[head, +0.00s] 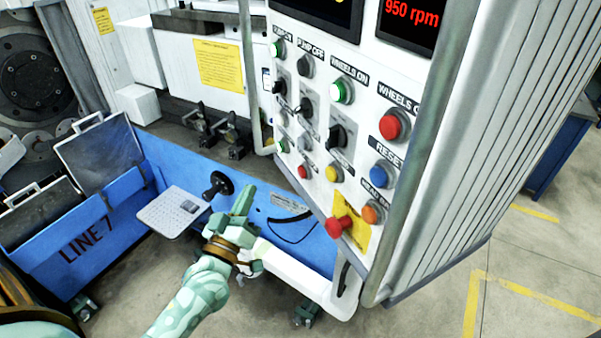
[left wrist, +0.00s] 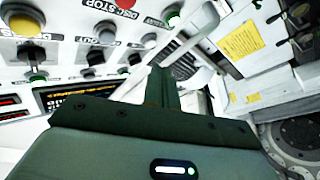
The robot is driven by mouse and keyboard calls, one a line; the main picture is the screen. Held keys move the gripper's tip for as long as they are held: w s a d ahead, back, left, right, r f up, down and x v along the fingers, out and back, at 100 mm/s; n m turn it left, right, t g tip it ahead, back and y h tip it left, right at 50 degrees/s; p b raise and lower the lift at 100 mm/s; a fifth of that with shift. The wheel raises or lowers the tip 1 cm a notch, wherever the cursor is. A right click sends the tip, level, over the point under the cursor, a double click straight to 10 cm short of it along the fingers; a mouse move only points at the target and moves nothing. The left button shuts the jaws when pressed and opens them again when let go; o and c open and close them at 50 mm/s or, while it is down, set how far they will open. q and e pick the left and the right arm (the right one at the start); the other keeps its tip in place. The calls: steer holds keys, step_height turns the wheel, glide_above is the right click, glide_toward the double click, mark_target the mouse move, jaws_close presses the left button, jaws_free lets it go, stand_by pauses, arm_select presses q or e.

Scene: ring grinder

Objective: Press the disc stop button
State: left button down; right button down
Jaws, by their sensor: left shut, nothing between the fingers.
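The control panel (head: 322,135) carries the buttons. A small red button (head: 303,171) sits in its lower left part, beside a yellow one. In the left wrist view a red button (left wrist: 129,3) is cut by the top edge, next to a label reading DISC STOP (left wrist: 112,9). In the head view its label is too small to read. My left gripper (head: 243,198) is shut and empty, left of and below that button, apart from the panel. Its dark fingers (left wrist: 162,82) also show in the left wrist view. My right gripper is not in view.
A red mushroom button (head: 339,226) juts out at the panel's lower edge, near an orange button (head: 374,213). A green button (head: 283,146) is up left of the small red one.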

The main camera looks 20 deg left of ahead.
mark_target(303, 172)
arm_select(q)
steer(key=shift+d, duration=0.1)
steer(key=w+d, duration=0.5)
steer(key=w, duration=0.2)
steer(key=shift+b, duration=0.45)
steer(key=shift+w+d, duration=0.1)
stand_by(1.6)
steer(key=shift+w+d, duration=0.25)
steer(key=shift+w, duration=0.05)
steer(key=shift+w+d, duration=0.3)
steer(key=shift+w, duration=0.1)
stand_by(0.9)
steer(key=shift+p, duration=0.3)
steer(key=shift+s+a+p, duration=0.35)
steer(key=shift+s+a, duration=0.2)
steer(key=shift+s, duration=0.2)
